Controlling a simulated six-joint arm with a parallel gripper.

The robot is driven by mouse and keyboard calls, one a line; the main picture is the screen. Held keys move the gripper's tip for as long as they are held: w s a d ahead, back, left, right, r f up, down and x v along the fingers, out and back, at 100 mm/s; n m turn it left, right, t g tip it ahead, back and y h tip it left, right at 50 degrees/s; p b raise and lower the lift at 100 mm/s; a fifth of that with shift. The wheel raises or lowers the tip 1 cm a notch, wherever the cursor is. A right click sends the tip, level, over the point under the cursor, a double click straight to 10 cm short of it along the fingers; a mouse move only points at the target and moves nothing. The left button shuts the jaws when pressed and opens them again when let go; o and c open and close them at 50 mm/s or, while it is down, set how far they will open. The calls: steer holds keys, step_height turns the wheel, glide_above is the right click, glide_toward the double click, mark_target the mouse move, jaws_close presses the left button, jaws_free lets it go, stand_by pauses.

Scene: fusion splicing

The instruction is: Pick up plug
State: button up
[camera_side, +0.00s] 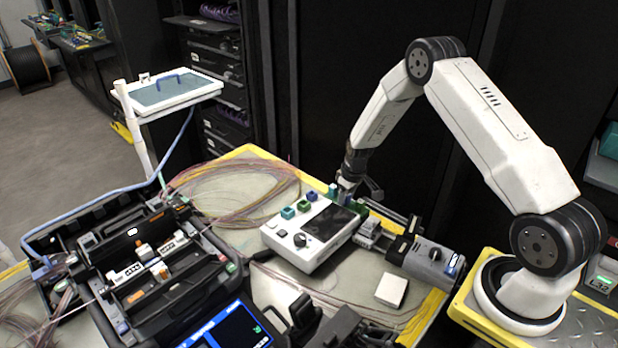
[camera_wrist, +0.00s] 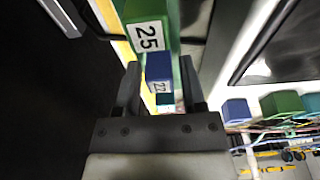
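My gripper (camera_wrist: 159,78) is in the wrist view with its two dark fingers spread apart. A small blue plug (camera_wrist: 158,66) with a partly readable white number label shows between the fingertips. I cannot tell whether the fingers touch it. A larger green plug (camera_wrist: 147,32) labelled 25 is just beyond it. In the side view, my gripper (camera_side: 347,186) points down at the back edge of the white device (camera_side: 296,256). A teal plug (camera_side: 333,191) stands just left of it. The fingertips are too small and partly hidden there.
A grey cylindrical tool (camera_side: 428,262) lies to the right. A black open case (camera_side: 150,270) and loose fibre coils (camera_side: 235,185) take up the left.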

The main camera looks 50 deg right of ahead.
jaws_close()
steer(key=shift+r, duration=0.2)
steer(key=shift+r, duration=0.85)
steer(key=s+a+r, duration=0.4)
steer(key=s+r, duration=0.7)
steer(key=s, duration=0.2)
steer(key=shift+s+a, duration=0.15)
steer(key=shift+a, duration=0.05)
